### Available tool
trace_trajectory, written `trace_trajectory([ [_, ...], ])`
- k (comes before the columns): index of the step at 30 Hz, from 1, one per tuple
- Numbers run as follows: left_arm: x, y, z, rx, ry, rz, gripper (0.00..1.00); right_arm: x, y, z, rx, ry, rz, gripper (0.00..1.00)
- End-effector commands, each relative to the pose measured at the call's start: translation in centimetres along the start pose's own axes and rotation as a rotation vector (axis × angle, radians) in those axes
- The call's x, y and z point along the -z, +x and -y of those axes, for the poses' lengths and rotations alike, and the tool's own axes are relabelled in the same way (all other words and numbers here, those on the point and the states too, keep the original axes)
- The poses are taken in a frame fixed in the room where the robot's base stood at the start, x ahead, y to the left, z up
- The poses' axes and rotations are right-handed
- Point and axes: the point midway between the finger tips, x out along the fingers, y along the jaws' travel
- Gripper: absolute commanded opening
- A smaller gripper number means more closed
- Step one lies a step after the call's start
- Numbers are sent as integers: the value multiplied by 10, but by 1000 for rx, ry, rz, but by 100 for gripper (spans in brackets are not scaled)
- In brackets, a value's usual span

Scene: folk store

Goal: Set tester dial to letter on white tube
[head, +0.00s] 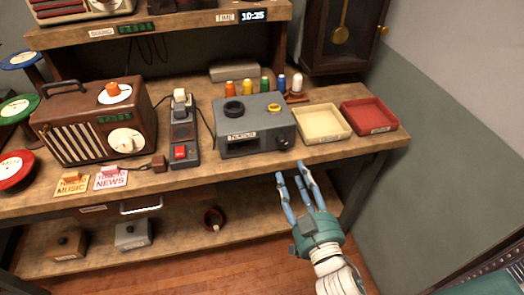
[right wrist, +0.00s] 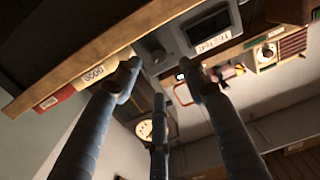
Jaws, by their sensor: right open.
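The grey tester (head: 255,138) stands on the workbench, with a dark window and a label on its front. Its dial (head: 284,142) is a dark knob at the front's right end; the setting is too small to read. The white tube (head: 297,82) stands at the right end of a row of coloured tubes behind the tester; no letter on it is readable. My right gripper (head: 296,176) is open and empty, in front of and below the dial, apart from it. In the right wrist view the tester (right wrist: 205,28) and the dial (right wrist: 157,55) show beyond the spread fingers. My left gripper is not in view.
A cream tray (head: 322,139) and a red tray (head: 368,130) lie right of the tester. A switch box (head: 184,150) with a red button and a brown radio (head: 95,120) stand left of it. The bench's front edge runs just behind my right fingers.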

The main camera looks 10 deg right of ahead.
Motion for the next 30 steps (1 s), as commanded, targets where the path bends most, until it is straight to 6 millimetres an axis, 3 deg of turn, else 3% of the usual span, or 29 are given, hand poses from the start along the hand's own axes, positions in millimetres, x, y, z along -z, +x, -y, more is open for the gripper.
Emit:
trace_trajectory([
  [5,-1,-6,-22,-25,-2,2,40,7,18,-1,-1,-3,-10,43],
  [10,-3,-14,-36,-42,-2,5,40,8,51,-1,0,-3,-10,43],
  [19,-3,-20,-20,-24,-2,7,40,6,97,-1,-1,-1,-7,43],
  [30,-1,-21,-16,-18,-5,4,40,4,107,-1,-1,-1,-5,43],
])
